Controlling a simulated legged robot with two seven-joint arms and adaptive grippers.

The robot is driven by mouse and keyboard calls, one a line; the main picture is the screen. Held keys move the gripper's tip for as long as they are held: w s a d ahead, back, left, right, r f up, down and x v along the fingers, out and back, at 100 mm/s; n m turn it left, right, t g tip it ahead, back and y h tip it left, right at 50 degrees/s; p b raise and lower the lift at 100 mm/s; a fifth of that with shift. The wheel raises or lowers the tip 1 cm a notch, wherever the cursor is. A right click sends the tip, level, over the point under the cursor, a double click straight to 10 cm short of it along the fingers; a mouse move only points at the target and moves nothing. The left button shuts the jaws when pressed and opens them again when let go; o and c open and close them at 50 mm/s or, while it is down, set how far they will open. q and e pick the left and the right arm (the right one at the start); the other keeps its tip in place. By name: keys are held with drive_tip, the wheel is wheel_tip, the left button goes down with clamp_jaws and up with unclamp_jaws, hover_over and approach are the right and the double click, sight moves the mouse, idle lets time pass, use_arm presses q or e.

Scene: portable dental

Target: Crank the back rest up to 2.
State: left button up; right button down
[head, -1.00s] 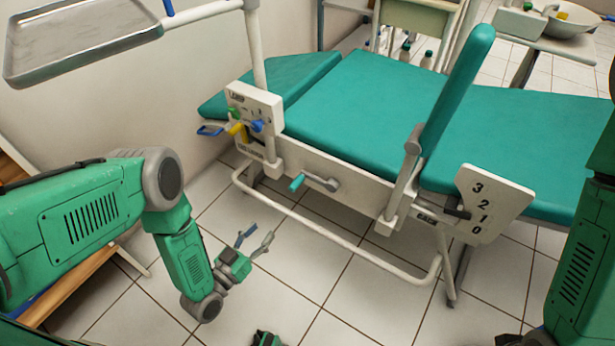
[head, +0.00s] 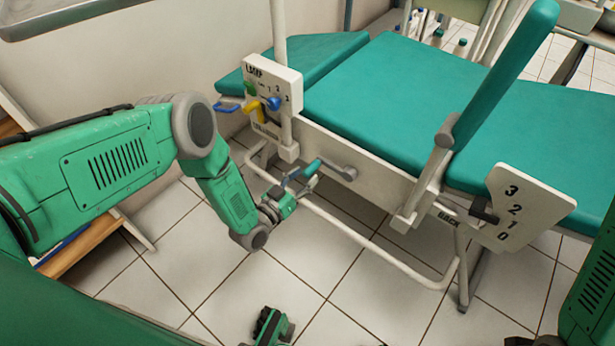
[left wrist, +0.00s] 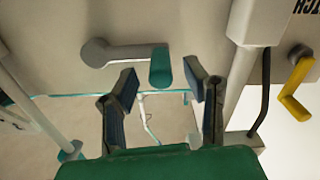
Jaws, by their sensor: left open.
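My left gripper (head: 302,180) is open at the crank's teal handle (head: 313,169). In the left wrist view, the handle (left wrist: 160,67) lies between the spread fingertips of the gripper (left wrist: 163,82), with space on both sides; I see no clear contact. The grey crank arm (left wrist: 118,54) extends left from the handle there. A white plate (head: 533,208) numbered 3, 2, 1, 0 stands by the teal back rest cushion (head: 545,130). A dark pointer (head: 483,210) is at its left edge, around 1 to 2; the exact reading is unclear.
A white control box (head: 273,92) marked LAMP, with green, yellow and blue levers, stands left of the crank. A low white frame rail (head: 365,240) runs below. A teal upright panel (head: 507,70) rises by the seat. Tiled floor in front is mostly clear.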

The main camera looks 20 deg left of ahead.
use_arm(q)
drive_tip(key=shift+w, duration=0.6)
drive_tip(key=shift+d, duration=0.4)
clamp_jaws()
use_arm(e)
drive_tip(key=shift+a+f, duration=0.1)
drive_tip(key=shift+f, duration=0.1)
use_arm(q)
drive_tip(key=shift+s+a+f, duration=0.1)
drive_tip(key=shift+a+f, duration=0.05)
drive_tip(key=shift+a, duration=0.1)
use_arm(e)
drive_tip(key=shift+w+a, duration=0.1)
drive_tip(key=shift+a, duration=0.05)
